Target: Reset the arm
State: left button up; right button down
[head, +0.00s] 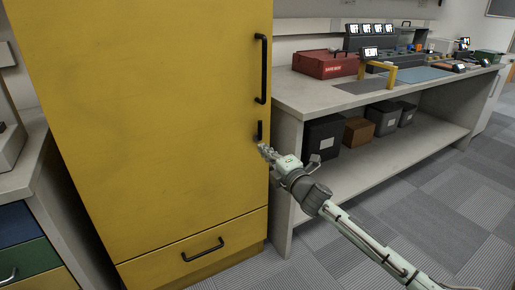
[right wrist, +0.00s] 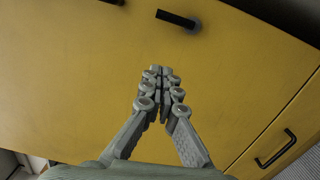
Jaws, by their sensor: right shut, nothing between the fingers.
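My right arm (head: 350,225) reaches in from the lower right in the head view. My right gripper (head: 264,150) is shut and empty, close to the right edge of the yellow cabinet (head: 150,120), just below its small black handle (head: 260,131). In the right wrist view the shut fingers (right wrist: 161,75) point at the yellow cabinet front (right wrist: 70,75), with a short black handle (right wrist: 178,19) ahead of them. I cannot tell whether the fingertips touch the cabinet. The cabinet door looks closed. My left gripper is not in view.
A long workbench (head: 345,98) stands right of the cabinet, with a red box (head: 325,64) and devices on top and several bins on its shelf (head: 375,158). A drawer with a black handle (head: 203,250) is low on the cabinet. Open carpet (head: 440,190) lies at the right.

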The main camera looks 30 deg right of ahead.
jog(key=s+f+m+g+h, duration=0.1)
jog(key=s+f+m+g, duration=0.1)
jog(key=s+f+m, duration=0.35)
jog(key=s+f+m+g+h, duration=0.2)
jog(key=f, duration=0.7)
jog(key=s+a+f+m+g, duration=0.2)
jog(key=s+f+m+g, duration=0.1)
jog(key=s+f, duration=0.4)
jog(key=s+a+f+m+g, duration=0.2)
jog(key=s+f+m+g, duration=0.2)
jog(key=s, duration=0.9)
jog(key=s+a+f+m+g+y, duration=0.1)
jog(key=s+a+f+m+g, duration=0.1)
jog(key=s+f, duration=0.7)
jog(key=shift+s+a+f+m+g, duration=0.35)
jog(key=shift+s+m+g, duration=0.35)
jog(key=shift+g, duration=0.3)
